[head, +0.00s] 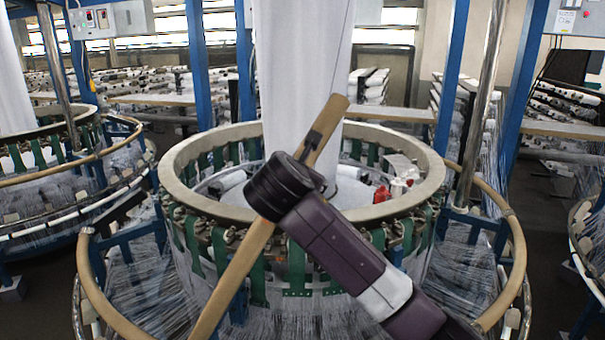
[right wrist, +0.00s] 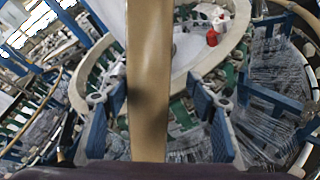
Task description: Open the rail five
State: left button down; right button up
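A long tan rail (head: 232,278) slants up from the lower left across the front of the loom's ring, its upper end (head: 333,112) in front of the white fabric tube. My right arm comes in from the lower right, and the black right gripper (head: 298,180) lies across the rail's middle. In the right wrist view the rail (right wrist: 149,80) runs straight up the middle, very close to the camera. My left gripper is not in view.
The loom's beige ring (head: 182,152) stands behind the rail, with green straps below it. Curved tan rails flank it at left (head: 92,272) and right (head: 518,240). Blue posts (head: 198,60) rise behind. Another loom stands at left (head: 45,130). Dark floor shows at right (head: 542,230).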

jog(key=v, duration=1.2)
